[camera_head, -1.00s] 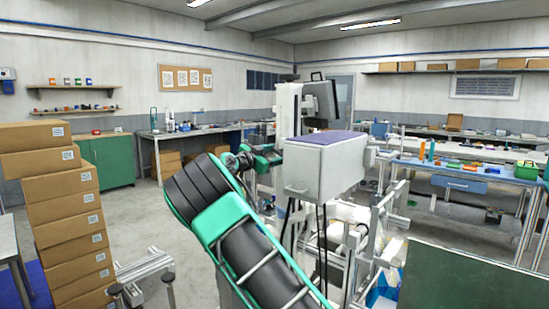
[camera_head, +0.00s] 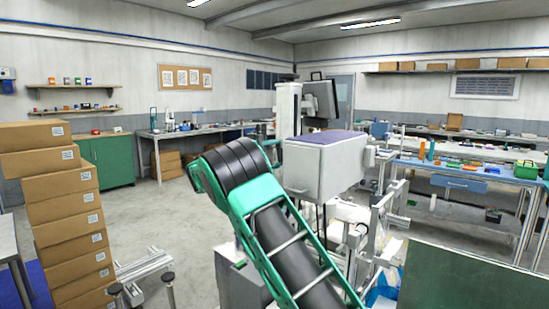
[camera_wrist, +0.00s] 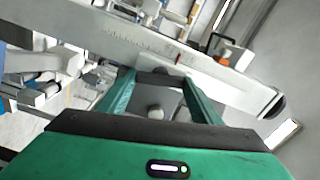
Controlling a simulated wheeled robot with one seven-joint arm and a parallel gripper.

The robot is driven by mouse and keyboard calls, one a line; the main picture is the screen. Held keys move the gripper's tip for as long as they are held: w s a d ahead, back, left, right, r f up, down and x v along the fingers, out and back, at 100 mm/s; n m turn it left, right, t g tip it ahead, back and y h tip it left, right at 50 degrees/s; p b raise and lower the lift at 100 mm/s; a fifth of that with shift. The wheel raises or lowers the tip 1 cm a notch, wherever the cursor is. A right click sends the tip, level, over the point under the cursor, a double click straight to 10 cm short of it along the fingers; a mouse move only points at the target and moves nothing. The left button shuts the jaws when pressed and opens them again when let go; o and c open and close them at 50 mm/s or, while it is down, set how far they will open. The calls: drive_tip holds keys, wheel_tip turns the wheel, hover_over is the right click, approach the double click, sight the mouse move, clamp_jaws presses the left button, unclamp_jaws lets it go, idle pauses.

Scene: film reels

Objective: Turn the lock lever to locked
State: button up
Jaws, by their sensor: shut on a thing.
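In the wrist view my gripper (camera_wrist: 159,77) reaches up to a long pale beam (camera_wrist: 120,40) with fine scale marks and a small red mark. Its two green fingers stand on either side of a short dark grey piece (camera_wrist: 158,79) at the beam's lower edge, and are shut on it. This piece appears to be the lock lever; its full shape and its setting are hard to read. A round grey knob (camera_wrist: 155,113) shows between the fingers, nearer the palm. In the head view my arm's green and black links hide the gripper and the lever.
A white box-shaped machine head (camera_head: 322,172) with a purple top stands just beyond my arm. Metal frames (camera_head: 372,225) stand to its right. Stacked cartons (camera_head: 62,215) are at left, and a blue workbench (camera_head: 465,176) is at right.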

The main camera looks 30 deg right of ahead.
drive_tip(key=shift+w+a+f+m, duration=0.1)
drive_tip(key=shift+f+m, duration=0.1)
drive_tip(key=shift+m, duration=1.3)
drive_tip(key=o, duration=0.8)
drive_tip(key=shift+c, duration=0.2)
drive_tip(key=shift+a, duration=0.1)
drive_tip(key=v, duration=1)
drive_tip(key=shift+a, duration=0.3)
